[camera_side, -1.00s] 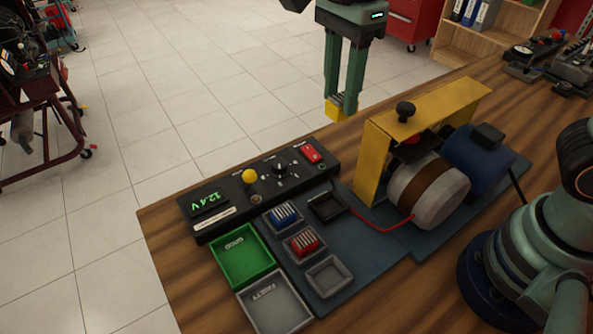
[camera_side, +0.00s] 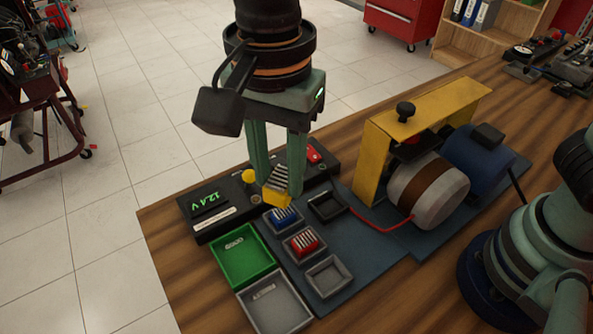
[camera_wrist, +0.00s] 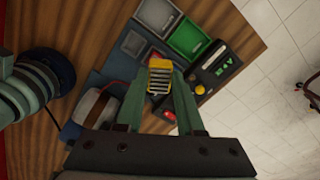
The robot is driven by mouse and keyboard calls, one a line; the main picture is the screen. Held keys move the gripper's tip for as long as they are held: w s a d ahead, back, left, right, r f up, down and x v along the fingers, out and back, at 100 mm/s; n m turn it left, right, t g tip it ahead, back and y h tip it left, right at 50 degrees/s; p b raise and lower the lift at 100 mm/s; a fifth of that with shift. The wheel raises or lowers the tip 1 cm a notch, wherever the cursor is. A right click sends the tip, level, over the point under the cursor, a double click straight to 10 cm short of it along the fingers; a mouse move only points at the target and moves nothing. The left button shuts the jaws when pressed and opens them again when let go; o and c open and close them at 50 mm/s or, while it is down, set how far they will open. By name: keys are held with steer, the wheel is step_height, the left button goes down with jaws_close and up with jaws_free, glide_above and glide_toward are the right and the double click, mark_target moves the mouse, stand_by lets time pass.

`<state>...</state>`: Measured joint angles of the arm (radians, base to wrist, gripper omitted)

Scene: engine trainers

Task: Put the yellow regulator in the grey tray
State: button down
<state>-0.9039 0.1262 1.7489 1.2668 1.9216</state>
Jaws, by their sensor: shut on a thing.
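My gripper (camera_side: 279,187) is shut on the yellow regulator (camera_side: 277,199), which has silver-grey fins. In the side view it holds the regulator in the air over the upper part of the blue board, in line with the blue finned block. The regulator shows between the fingers in the wrist view (camera_wrist: 154,64). The large grey tray (camera_side: 252,297) lies at the front left, beside the green tray (camera_side: 221,268). It is empty and also shows in the wrist view (camera_wrist: 157,13). The regulator is apart from it.
A blue block (camera_side: 283,217) and a red block (camera_side: 304,242) sit in small holders. A small grey holder (camera_side: 329,277) and a black holder (camera_side: 327,207) look empty. The black meter panel (camera_side: 200,226) and the yellow bracket (camera_side: 367,165) with its motor stand nearby.

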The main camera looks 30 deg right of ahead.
steer(key=s+a+f+n, duration=0.2)
steer(key=s+a+n, duration=0.1)
steer(key=s+a, duration=0.2)
steer(key=f, duration=1.9)
steer(key=shift+w+f, duration=0.2)
steer(key=shift+w, duration=0.05)
steer(key=c, duration=0.5)
jaws_free()
steer(key=shift+f, duration=0.15)
steer(key=shift+c, duration=0.2)
